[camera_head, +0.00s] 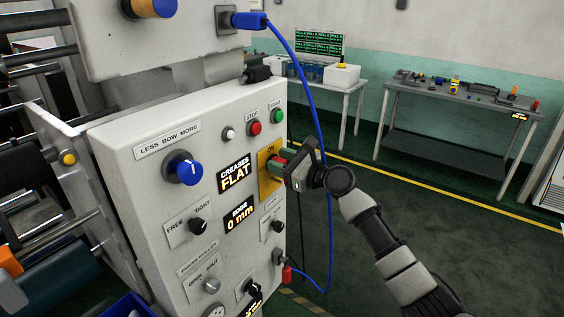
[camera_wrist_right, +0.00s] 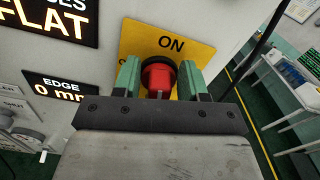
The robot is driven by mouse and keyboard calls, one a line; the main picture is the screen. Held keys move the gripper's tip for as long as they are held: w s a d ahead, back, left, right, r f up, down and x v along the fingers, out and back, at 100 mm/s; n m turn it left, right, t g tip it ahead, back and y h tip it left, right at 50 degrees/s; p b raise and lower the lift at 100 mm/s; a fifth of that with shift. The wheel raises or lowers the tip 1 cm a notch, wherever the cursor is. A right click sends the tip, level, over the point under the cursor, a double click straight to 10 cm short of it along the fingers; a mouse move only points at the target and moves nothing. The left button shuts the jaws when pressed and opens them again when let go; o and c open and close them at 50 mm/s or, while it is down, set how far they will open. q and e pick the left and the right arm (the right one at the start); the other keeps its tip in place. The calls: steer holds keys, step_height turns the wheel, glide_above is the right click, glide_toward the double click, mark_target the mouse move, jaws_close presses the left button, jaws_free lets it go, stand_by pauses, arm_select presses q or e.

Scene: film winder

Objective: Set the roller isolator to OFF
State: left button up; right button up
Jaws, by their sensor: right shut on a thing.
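The roller isolator is a red rotary knob (camera_wrist_right: 158,78) on a yellow plate (camera_wrist_right: 136,38) marked ON. In the head view the yellow plate (camera_head: 264,174) sits on the right side of the grey control panel, and the knob is mostly hidden by my gripper. My right gripper (camera_head: 283,164) reaches in from the right and is at the isolator. In the right wrist view its green fingers (camera_wrist_right: 158,80) stand on either side of the red knob, shut on it. The plate's lower part is hidden behind the gripper. My left gripper is not in view.
The grey panel (camera_head: 150,220) also carries a blue knob (camera_head: 183,168), a red STOP button (camera_head: 255,128), a green START button (camera_head: 278,116) and two displays. A blue cable (camera_head: 318,100) hangs close behind my right gripper. Open floor lies to the right.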

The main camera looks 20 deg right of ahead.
steer(key=n, duration=0.1)
steer(key=n+b, duration=0.1)
steer(key=n, duration=0.1)
steer(key=shift+s+a+f+n, duration=0.15)
steer(key=shift+a+f+n, duration=0.1)
steer(key=shift+n, duration=0.15)
steer(key=n, duration=0.1)
steer(key=n+b, duration=0.2)
steer(key=shift+s+a+f+n, duration=0.15)
steer(key=shift+f+n, duration=0.1)
steer(key=shift+n, duration=0.05)
steer(key=shift+s+a+f+n+b, duration=0.1)
steer(key=shift+f+n+b, duration=0.1)
steer(key=shift+n+b, duration=0.95)
steer(key=shift+w+f+n+b, duration=0.15)
steer(key=shift+n+b, duration=0.55)
steer(key=shift+n, duration=0.8)
steer(key=shift+s+a+f+n+b, duration=0.1)
steer(key=shift+s+f+n+b, duration=0.1)
steer(key=shift+n+b, duration=0.95)
steer(key=shift+n, duration=0.3)
steer(key=o, duration=0.6)
steer(key=shift+c, duration=0.2)
steer(key=shift+r, duration=0.1)
